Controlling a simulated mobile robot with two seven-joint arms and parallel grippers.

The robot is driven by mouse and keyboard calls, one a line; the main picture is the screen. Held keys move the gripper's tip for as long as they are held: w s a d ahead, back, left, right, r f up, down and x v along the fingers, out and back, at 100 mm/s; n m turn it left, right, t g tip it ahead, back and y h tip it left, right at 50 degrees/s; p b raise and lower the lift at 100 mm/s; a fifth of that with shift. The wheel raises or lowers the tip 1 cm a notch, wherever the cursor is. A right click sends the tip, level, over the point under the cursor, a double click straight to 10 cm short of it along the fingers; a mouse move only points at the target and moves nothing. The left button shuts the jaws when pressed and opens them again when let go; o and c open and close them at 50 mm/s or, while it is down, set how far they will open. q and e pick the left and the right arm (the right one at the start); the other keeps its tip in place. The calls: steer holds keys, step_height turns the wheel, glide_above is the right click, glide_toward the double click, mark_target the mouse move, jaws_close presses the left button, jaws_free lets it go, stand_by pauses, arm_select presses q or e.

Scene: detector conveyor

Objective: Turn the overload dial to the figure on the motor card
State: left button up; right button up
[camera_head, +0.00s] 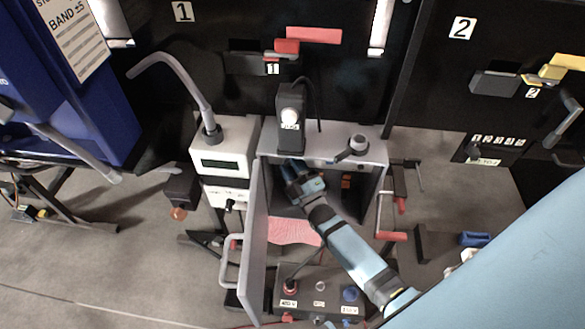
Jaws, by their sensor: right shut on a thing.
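A grey box (377,158) stands open in the middle, its door (255,245) swung out to the left. My right gripper (291,172) reaches into the upper left of the box. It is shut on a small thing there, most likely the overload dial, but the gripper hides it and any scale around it. I cannot make out a motor card or its figure. My left gripper is not in view.
A white meter unit (222,160) stands left of the box. A control panel (318,300) with buttons sits in front. Red-handled clamps (391,236) are at the right.

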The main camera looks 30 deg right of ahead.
steer(key=o, duration=0.9)
steer(key=shift+b+v, duration=1.05)
steer(key=shift+v, duration=5.85)
